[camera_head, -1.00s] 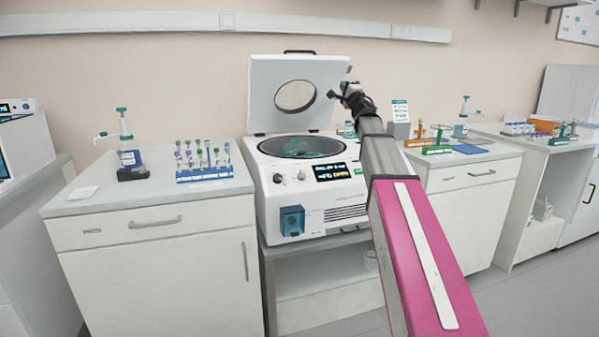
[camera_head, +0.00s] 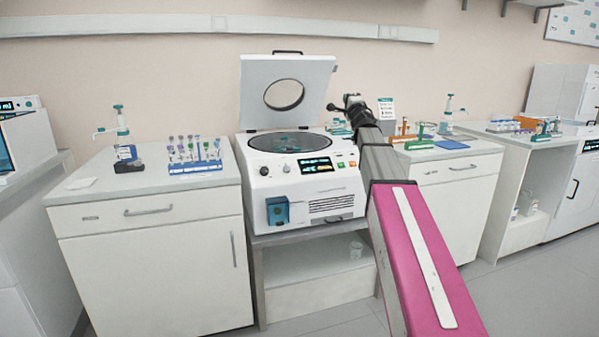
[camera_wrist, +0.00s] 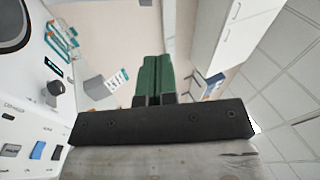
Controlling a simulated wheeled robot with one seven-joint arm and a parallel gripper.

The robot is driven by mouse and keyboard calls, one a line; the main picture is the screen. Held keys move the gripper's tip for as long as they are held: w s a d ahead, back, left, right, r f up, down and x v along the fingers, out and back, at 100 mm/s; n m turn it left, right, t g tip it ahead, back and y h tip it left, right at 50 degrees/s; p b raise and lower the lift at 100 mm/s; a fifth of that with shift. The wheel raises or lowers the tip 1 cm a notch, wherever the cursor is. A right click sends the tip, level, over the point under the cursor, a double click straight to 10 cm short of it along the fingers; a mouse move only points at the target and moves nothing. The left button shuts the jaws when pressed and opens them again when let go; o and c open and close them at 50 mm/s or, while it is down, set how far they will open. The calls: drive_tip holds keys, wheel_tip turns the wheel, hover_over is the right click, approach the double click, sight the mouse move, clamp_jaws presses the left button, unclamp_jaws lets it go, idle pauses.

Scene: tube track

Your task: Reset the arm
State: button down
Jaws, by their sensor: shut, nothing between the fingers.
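My gripper (camera_head: 343,104) is at the end of my raised, outstretched arm, just right of the centrifuge's open lid in the head view. It is empty. In the wrist view its two green fingers (camera_wrist: 153,80) lie against each other, shut. The white centrifuge (camera_head: 300,188) stands with its lid (camera_head: 310,85) up and its round bowl (camera_head: 291,142) exposed. Its front panel (camera_wrist: 30,110) fills the left side of the wrist view, beside the fingers and apart from them.
A blue rack (camera_head: 193,167) of several capped tubes and a pump bottle (camera_head: 124,145) stand on the left cabinet. Right of my arm, a green rack (camera_head: 419,145) and another pump bottle (camera_head: 446,119) stand on a counter. Floor (camera_head: 530,290) is clear at the lower right.

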drive_tip(key=s+d+f+n+g+h, duration=0.2)
drive_tip(key=s+f+g, duration=0.2)
drive_tip(key=f, duration=0.9)
drive_tip(key=s+d+f+n+g+h, duration=0.1)
drive_tip(key=s+f+g+h, duration=0.3)
drive_tip(key=f, duration=1)
drive_tip(key=s+d+f+n+g+h, duration=0.1)
drive_tip(key=s+d+f+n+g, duration=0.3)
drive_tip(key=f, duration=0.9)
drive_tip(key=s+a+f+n+g+y, duration=0.1)
drive_tip(key=s+a+f+n+g, duration=0.1)
drive_tip(key=s+f, duration=0.5)
drive_tip(key=s+a+f+n+g, duration=0.3)
drive_tip(key=s+f+g, duration=0.2)
drive_tip(key=s, duration=0.7)
drive_tip(key=s+a+f+n+g+y, duration=0.1)
drive_tip(key=s+a+f+n+g, duration=0.1)
drive_tip(key=s+f, duration=0.7)
drive_tip(key=shift+s+a+n+g+y, duration=0.15)
drive_tip(key=shift+a+n+g+y, duration=0.15)
drive_tip(key=shift+n+g, duration=0.35)
